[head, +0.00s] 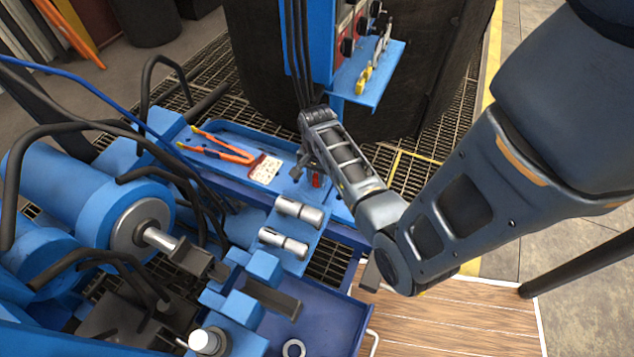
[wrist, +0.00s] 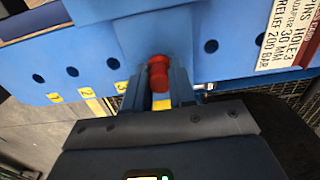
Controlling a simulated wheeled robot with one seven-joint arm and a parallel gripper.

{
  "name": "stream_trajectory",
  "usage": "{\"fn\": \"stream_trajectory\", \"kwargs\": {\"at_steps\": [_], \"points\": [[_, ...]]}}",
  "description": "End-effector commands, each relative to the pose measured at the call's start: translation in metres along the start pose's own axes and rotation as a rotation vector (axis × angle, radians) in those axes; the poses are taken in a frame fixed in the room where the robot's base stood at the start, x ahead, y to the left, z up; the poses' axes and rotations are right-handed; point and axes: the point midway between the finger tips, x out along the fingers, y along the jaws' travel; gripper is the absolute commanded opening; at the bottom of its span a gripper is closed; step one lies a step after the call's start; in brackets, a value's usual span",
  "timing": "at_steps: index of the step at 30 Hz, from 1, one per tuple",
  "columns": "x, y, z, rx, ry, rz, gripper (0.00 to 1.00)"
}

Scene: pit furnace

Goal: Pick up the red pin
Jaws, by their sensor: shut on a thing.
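The red pin (wrist: 158,74) shows in the wrist view, upright between the fingers of my gripper (wrist: 160,95). The gripper is shut on it. In the head view the red pin (head: 316,181) is a small red spot just below my gripper (head: 306,170), at the right end of the blue bench tray. Behind the pin in the wrist view is a blue panel (wrist: 225,45) with a row of dark holes and yellow number labels. The pin's lower end is hidden, so I cannot tell whether it is still in a hole.
A white and red label plate (head: 265,169) and orange-handled pliers (head: 218,147) lie on the blue tray left of my gripper. Two silver cylinders (head: 298,210) sit in front. A blue post with a shelf (head: 368,75) stands close behind. Cables and a blue machine fill the left.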

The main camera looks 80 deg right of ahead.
Motion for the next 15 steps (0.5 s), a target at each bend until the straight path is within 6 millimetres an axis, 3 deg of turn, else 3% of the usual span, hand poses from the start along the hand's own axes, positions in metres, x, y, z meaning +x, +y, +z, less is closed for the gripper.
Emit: {"fn": "stream_trajectory", "kwargs": {"at_steps": [9,15], "points": [[-0.002,0.0,0.0,0.0,0.0,0.0,0.0],[-0.028,-0.001,0.0,-0.001,0.003,-0.003,0.0]]}}
